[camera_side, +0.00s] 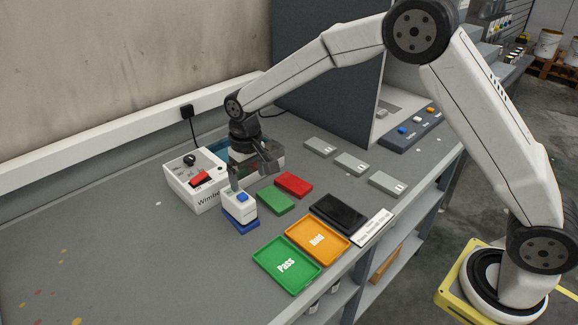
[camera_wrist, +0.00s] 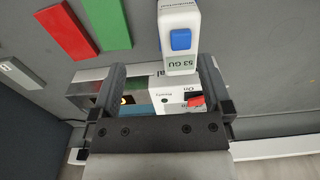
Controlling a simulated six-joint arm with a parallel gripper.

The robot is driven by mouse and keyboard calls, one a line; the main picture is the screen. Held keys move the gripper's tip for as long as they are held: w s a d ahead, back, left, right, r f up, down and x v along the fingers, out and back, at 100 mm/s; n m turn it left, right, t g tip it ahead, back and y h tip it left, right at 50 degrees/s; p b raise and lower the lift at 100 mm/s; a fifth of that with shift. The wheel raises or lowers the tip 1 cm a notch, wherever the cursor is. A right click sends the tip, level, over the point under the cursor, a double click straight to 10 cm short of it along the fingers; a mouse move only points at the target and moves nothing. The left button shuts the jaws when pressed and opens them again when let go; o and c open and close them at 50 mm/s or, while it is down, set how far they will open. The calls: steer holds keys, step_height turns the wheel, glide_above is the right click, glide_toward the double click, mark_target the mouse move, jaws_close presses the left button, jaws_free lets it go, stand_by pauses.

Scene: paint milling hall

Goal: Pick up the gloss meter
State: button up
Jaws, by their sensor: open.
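The gloss meter (camera_side: 239,203) is a small white block with a blue button on top, standing upright on a blue base (camera_side: 243,224) on the grey bench. In the wrist view the meter (camera_wrist: 179,38) shows a "53 GU" display and lies at the top, just past the fingertips and nearer the right finger. My gripper (camera_side: 250,178) is open and empty, close above and behind the meter. Its two fingers (camera_wrist: 161,68) are spread wide in the wrist view. Whether a finger touches the meter cannot be told.
A white instrument box (camera_side: 190,190) with a red switch stands close left of my gripper. Green (camera_side: 276,200) and red (camera_side: 294,184) panels lie right of the meter. A green Pass tray (camera_side: 287,290), an orange Hold tray (camera_side: 342,254) and a black tray (camera_side: 338,212) lie in front. The left bench is clear.

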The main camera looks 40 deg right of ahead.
mark_target(237, 194)
steer(key=shift+w+a+f, duration=0.25)
steer(key=shift+w+a, duration=0.25)
steer(key=shift+a, duration=0.05)
steer(key=shift+w+a+f, duration=0.2)
steer(key=shift+w+a, duration=0.3)
steer(key=shift+a, duration=0.05)
steer(key=shift+f, duration=1.3)
steer(key=shift+f, duration=0.1)
steer(key=shift+w+f, duration=0.1)
steer(key=shift+f, duration=2.4)
jaws_close()
